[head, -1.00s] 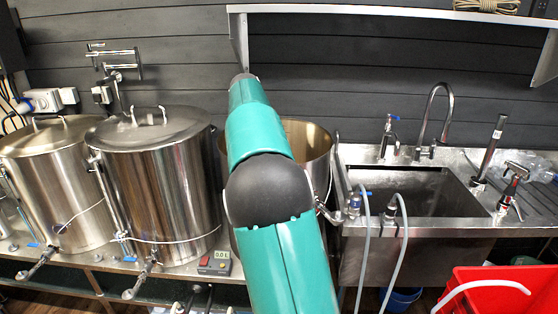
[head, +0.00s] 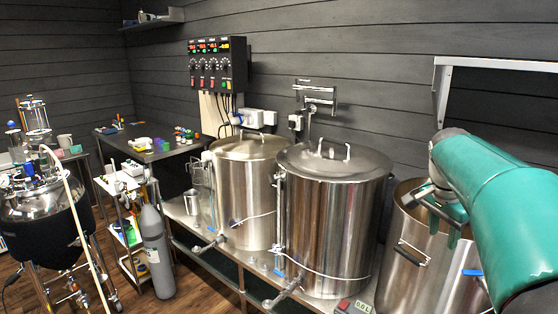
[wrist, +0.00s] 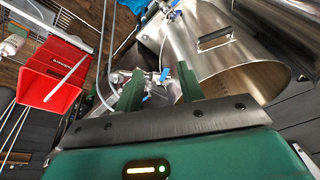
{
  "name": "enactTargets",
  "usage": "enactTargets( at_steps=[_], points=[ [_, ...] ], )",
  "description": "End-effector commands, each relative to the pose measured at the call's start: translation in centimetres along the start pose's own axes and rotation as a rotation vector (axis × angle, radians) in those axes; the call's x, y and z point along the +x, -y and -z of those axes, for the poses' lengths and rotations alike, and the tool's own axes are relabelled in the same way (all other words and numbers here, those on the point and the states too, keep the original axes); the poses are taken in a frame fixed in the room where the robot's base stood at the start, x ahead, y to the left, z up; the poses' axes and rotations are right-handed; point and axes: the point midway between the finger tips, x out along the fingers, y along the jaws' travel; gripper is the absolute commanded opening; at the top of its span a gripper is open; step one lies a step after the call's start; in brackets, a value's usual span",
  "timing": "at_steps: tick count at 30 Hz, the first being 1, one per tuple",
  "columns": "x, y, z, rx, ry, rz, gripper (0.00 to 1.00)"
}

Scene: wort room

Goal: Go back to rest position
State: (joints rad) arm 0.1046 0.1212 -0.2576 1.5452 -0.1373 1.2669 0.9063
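My teal arm reaches in from the right edge in the head view. My gripper (head: 443,226) hangs at its end, in front of and over the open steel kettle (head: 405,262). In the wrist view the two green fingers of my gripper (wrist: 160,88) stand apart with nothing held between them. The open kettle (wrist: 222,60) lies beyond the fingers, with its handle and opening visible. Whether the fingers clear the kettle rim is hard to judge.
Two lidded kettles (head: 333,215) (head: 247,190) stand on the steel bench. A control box (head: 217,63) hangs on the wall. A grey gas cylinder (head: 156,250) and a dark fermenter (head: 50,225) stand at left. A red crate (wrist: 52,75) shows in the wrist view. Wooden floor is open at front left.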

Motion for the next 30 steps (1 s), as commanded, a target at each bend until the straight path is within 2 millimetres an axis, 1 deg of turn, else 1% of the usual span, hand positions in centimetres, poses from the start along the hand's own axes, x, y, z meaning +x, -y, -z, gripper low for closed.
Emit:
enactTargets(
  at_steps=[1, 3, 8, 9, 14, 15, 17, 18, 21, 24, 27, 30],
  points=[
    [-0.9, -0.8, -1.9, -0.069, 0.008, 0.036, 0.38],
    [-1.6, -1.6, -4.4, -0.17, 0.015, 0.081, 0.38],
    [-2.7, -4.0, -10.2, -0.405, 0.014, 0.178, 0.38],
    [-2.9, -4.6, -11.7, -0.463, 0.009, 0.202, 0.38],
    [-2.9, -7.5, -17.5, -0.697, -0.025, 0.285, 0.38],
    [-2.8, -8.3, -18.9, -0.755, -0.038, 0.305, 0.38],
    [-2.4, -9.6, -21.0, -0.841, -0.059, 0.331, 0.38],
    [-2.0, -10.4, -22.3, -0.898, -0.075, 0.346, 0.38],
    [-1.1, -12.2, -25.1, -1.021, -0.113, 0.378, 0.38],
    [-0.1, -13.6, -26.9, -1.109, -0.144, 0.395, 0.38],
    [0.4, -14.2, -27.8, -1.154, -0.162, 0.404, 0.38],
    [0.6, -14.3, -28.0, -1.167, -0.165, 0.405, 0.38]
  ],
)
